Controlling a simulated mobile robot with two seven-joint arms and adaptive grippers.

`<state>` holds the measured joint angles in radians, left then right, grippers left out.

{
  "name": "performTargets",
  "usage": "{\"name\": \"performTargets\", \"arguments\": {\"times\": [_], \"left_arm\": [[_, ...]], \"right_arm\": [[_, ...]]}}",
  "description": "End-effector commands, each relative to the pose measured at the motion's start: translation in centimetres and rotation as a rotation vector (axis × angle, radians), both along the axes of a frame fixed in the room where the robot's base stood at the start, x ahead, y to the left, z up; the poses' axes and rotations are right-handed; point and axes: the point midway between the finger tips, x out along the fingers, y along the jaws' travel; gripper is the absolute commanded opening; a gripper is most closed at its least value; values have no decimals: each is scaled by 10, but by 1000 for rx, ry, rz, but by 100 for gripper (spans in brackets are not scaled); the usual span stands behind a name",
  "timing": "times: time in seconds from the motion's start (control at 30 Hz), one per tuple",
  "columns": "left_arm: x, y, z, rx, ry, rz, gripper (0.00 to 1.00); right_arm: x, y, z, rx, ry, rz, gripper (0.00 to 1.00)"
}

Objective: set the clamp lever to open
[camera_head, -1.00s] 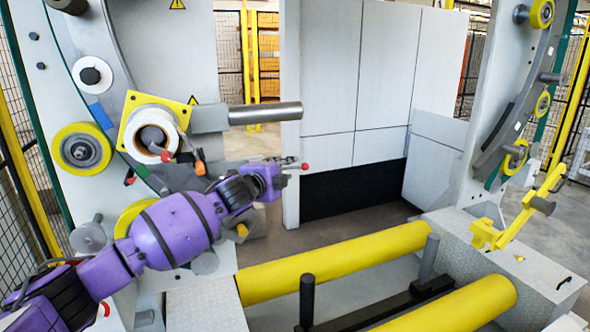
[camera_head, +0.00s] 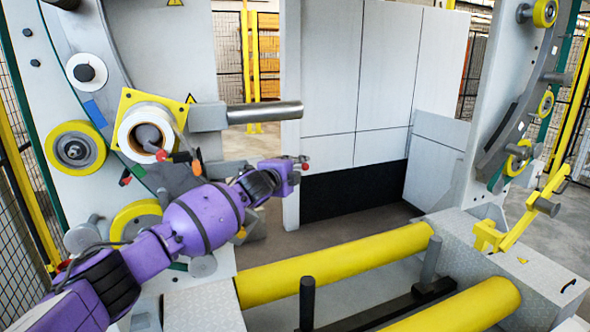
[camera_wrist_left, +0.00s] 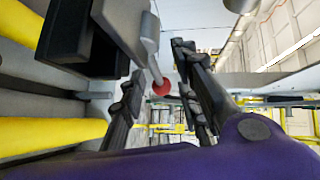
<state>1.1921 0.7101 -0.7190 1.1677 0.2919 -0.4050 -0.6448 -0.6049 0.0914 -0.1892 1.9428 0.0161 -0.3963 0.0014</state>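A lever with a red ball knob (camera_wrist_left: 161,87) shows in the left wrist view, its grey rod coming down between my fingers. A small red knob (camera_head: 305,166) shows at the tip of my left gripper (camera_head: 294,163) in the head view. My left gripper is open in the left wrist view (camera_wrist_left: 158,88), its black fingers either side of the red knob; I cannot tell whether either touches it. Other red- or orange-tipped handles (camera_head: 197,168) stand by the white coil core (camera_head: 146,132). Which one is the clamp lever is not certain. My right gripper is out of view.
A grey metal bar (camera_head: 264,113) juts out behind my left gripper. Yellow rollers (camera_head: 335,264) lie low in front, with a dark upright post (camera_head: 307,300) beside them. A yellow bracket (camera_head: 520,222) stands at right. The space right of my gripper is open.

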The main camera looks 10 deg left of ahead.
Motion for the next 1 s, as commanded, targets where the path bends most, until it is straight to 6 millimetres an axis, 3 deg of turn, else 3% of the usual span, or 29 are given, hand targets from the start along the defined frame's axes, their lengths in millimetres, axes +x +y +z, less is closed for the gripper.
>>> {"name": "performTargets", "arguments": {"times": [0.03, 0.27, 0.73, 1.0], "left_arm": [[0, 0, 0, 0, 0, 0, 29], [0, 0, 0, 0, 0, 0, 0], [0, -1, 1, 16, 8, -1, 0], [0, -1, 0, 130, 70, -2, 0]], "right_arm": [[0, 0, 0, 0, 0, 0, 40], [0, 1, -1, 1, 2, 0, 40], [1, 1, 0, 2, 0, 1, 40], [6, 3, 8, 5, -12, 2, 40]]}}
